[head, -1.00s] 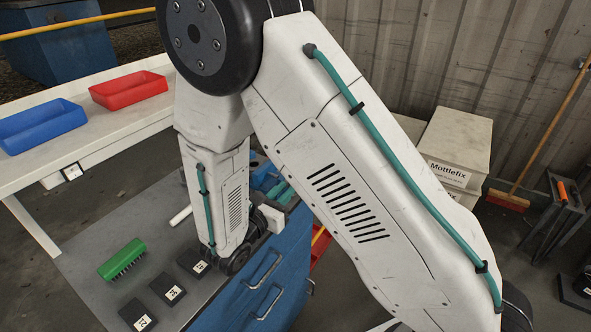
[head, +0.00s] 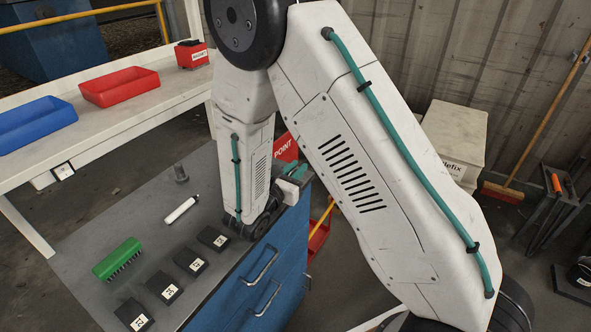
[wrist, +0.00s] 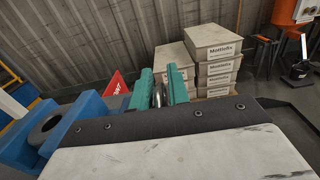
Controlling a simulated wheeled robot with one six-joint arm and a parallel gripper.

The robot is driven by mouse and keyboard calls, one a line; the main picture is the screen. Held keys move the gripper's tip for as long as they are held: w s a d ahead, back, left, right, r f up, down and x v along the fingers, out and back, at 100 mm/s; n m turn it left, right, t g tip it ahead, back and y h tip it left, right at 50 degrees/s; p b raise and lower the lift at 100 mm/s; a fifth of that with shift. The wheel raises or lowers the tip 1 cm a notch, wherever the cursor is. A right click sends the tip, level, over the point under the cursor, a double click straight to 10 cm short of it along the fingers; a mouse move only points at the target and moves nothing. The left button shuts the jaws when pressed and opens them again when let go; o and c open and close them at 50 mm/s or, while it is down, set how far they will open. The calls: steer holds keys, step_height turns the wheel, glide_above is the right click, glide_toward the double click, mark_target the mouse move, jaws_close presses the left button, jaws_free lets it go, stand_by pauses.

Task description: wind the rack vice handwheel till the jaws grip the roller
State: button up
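My gripper (wrist: 163,86) shows two green fingers standing apart in the wrist view. A shiny metal piece (wrist: 158,96) lies between them; I cannot tell whether the fingers press on it or whether it is part of the handwheel. A blue body with a dark round opening (wrist: 87,105), seemingly the vice, is left of the gripper. In the head view my arm hides most of the vice area at the bench's right edge. A white cylinder (head: 182,209) lies on the bench; I cannot tell if it is the roller. The jaws are not clearly seen.
The grey bench top (head: 100,225) holds a green brush (head: 117,258) and several black numbered blocks (head: 190,262). A white shelf carries a blue tray (head: 35,124) and a red tray (head: 120,86). Stacked boxes (head: 455,135) and a broom (head: 545,125) stand by the wall.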

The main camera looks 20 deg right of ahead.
jaws_close()
steer(key=shift+w+y, duration=0.1)
steer(key=shift+y, duration=0.2)
steer(key=shift+w+d+f+g+y, duration=0.1)
steer(key=shift+d+f+g+y, duration=0.05)
steer(key=shift+g+y, duration=0.45)
steer(key=shift+w+d+f+g+y, duration=0.1)
steer(key=shift+d+g+y, duration=0.05)
steer(key=shift+g+y, duration=0.4)
steer(key=shift+w+d+f+g+y, duration=0.1)
steer(key=shift+f+g+y, duration=0.2)
steer(key=shift+g+y, duration=0.5)
steer(key=shift+d+f+g+y, duration=0.1)
steer(key=shift+f+g+y, duration=0.3)
steer(key=shift+y, duration=0.65)
